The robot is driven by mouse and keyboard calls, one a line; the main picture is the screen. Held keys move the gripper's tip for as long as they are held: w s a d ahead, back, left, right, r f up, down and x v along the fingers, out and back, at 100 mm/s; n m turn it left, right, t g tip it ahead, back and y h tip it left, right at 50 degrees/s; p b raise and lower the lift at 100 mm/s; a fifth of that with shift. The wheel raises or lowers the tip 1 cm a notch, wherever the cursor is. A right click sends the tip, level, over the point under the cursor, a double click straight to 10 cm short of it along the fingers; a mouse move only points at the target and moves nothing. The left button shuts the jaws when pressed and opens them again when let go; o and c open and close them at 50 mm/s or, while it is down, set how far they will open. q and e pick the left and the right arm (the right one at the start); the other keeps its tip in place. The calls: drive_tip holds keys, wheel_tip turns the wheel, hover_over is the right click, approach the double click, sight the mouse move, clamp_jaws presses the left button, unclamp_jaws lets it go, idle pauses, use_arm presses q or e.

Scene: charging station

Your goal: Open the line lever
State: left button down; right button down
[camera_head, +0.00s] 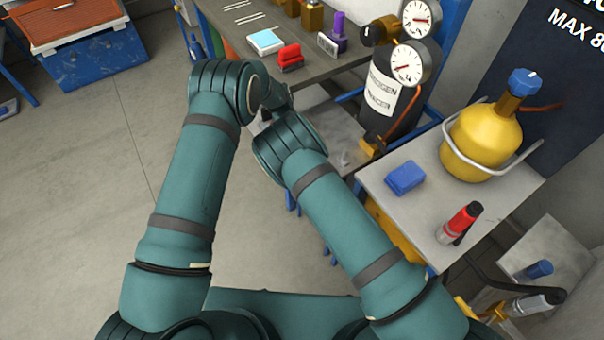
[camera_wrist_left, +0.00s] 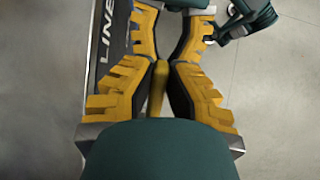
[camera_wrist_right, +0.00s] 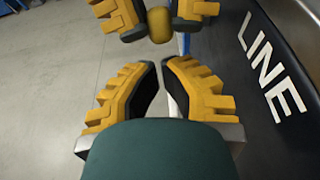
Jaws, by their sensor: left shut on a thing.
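In the left wrist view, my left gripper (camera_wrist_left: 161,68) is shut on a short yellow bar (camera_wrist_left: 157,88), which looks like the line lever. The bar's rounded yellow end (camera_wrist_right: 160,25) shows between the left fingers at the top of the right wrist view. My right gripper (camera_wrist_right: 160,63) faces the left one, with a narrow gap between its fingertips and nothing seen in it. Its yellow fingers also show beyond the left gripper in the left wrist view. In the head view both grippers are hidden behind my teal arms, and the lever cannot be seen.
A dark panel marked LINE (camera_wrist_right: 272,85) runs close beside the grippers. A gauge cylinder (camera_head: 388,100) stands beyond my arms. A side table (camera_head: 400,215) at right carries a yellow tank (camera_head: 480,140), a blue block (camera_head: 404,178) and a red-and-grey bottle (camera_head: 460,222).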

drive_tip(key=shift+w+a+r, duration=0.15)
drive_tip(key=shift+w+r, duration=0.1)
drive_tip(key=shift+r, duration=0.15)
